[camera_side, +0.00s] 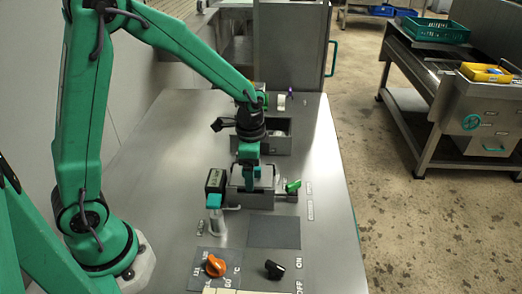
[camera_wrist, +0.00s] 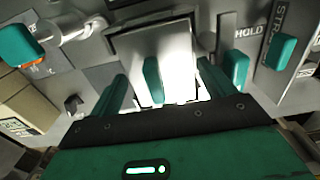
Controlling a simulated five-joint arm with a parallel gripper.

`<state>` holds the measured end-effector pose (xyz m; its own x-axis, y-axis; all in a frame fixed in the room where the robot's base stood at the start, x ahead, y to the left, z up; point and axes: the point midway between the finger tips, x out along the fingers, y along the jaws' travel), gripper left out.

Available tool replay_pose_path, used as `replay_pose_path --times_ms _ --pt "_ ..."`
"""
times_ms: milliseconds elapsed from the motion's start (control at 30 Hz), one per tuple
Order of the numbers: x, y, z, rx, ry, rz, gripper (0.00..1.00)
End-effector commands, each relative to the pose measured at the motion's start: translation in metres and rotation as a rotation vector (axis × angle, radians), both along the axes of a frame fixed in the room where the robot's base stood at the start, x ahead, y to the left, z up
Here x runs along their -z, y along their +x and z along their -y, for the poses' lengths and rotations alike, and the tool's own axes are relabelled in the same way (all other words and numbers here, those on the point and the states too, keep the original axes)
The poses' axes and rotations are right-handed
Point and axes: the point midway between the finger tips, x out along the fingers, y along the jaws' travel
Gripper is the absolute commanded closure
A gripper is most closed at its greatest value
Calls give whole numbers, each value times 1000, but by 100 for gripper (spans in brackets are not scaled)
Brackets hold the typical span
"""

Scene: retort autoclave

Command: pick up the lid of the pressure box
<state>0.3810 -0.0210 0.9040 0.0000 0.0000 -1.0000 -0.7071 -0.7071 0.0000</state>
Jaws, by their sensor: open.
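The pressure box (camera_side: 262,200) is a grey metal box on the steel bench in the side view. In the wrist view its lid (camera_wrist: 180,55) is a bright, shiny plate, partly washed out by glare. A teal upright grip (camera_wrist: 153,80) shows in front of the lid, between my fingers. My gripper (camera_side: 249,178) points down over the box in the side view, its fingertips close to the lid. In the wrist view my gripper (camera_wrist: 161,72) is open, one finger on each side of the teal grip. I cannot tell whether a finger touches it.
A display unit (camera_side: 215,181) and a teal-topped lever (camera_side: 214,201) stand left of the box. A green lever (camera_side: 293,185) is at its right. An open metal bin (camera_side: 275,146) lies behind. An orange knob (camera_side: 215,266) and black knob (camera_side: 274,269) are in front.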

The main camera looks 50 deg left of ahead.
Motion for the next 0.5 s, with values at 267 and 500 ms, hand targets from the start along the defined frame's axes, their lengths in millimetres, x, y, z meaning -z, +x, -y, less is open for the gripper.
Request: replay_pose_path --times_ms 267,500 --pt "0 0 0 0 0 0 57" --pt "-1 1 0 0 -1 2 59"
